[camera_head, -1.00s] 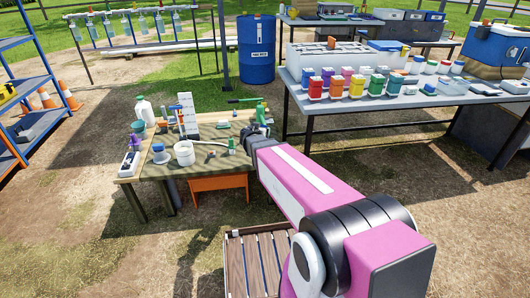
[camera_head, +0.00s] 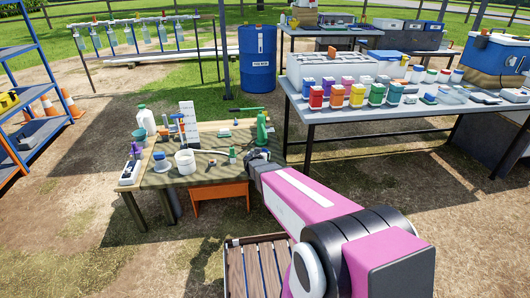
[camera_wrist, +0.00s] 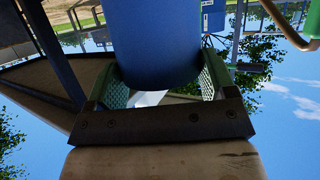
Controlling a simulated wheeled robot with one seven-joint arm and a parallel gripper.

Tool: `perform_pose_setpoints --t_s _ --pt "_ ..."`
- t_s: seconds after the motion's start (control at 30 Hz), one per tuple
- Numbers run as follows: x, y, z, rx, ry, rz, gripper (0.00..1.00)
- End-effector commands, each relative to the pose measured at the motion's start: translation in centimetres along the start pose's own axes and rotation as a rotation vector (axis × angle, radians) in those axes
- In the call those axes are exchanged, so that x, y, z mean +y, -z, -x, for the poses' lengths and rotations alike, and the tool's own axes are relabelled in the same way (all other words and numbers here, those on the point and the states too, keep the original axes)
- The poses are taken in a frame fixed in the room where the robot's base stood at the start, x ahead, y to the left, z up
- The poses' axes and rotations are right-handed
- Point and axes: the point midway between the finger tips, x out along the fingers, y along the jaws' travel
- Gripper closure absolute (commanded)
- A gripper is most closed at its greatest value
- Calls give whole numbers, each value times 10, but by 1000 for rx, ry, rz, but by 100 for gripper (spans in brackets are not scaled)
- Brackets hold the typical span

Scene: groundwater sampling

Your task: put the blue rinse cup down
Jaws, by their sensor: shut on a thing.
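The blue rinse cup (camera_wrist: 155,40) fills the upper middle of the wrist view. It sits between the green-padded fingers of my gripper (camera_wrist: 158,82), which is shut on it. In the head view my gripper (camera_head: 258,157) is at the right edge of the wooden table (camera_head: 215,176). There my arm and gripper mostly hide the cup, and I cannot tell whether it touches the tabletop.
A white bucket (camera_head: 185,162), a green bottle (camera_head: 262,130) and a white spray bottle (camera_head: 146,121) stand on the wooden table. Some bare wood shows in front. A grey table (camera_head: 440,112) with coloured bottles stands to the right. A blue barrel (camera_head: 257,60) stands behind.

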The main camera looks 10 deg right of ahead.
Motion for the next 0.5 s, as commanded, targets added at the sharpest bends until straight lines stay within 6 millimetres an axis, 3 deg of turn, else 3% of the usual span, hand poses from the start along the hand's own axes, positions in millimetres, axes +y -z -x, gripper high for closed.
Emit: perform_pose_setpoints --t_s 0.03,0.3,0.5 --pt "-2 5 -16 1 0 0 45" --pt "-1 28 -70 1 0 1 45" --pt "0 36 -87 0 0 0 45"
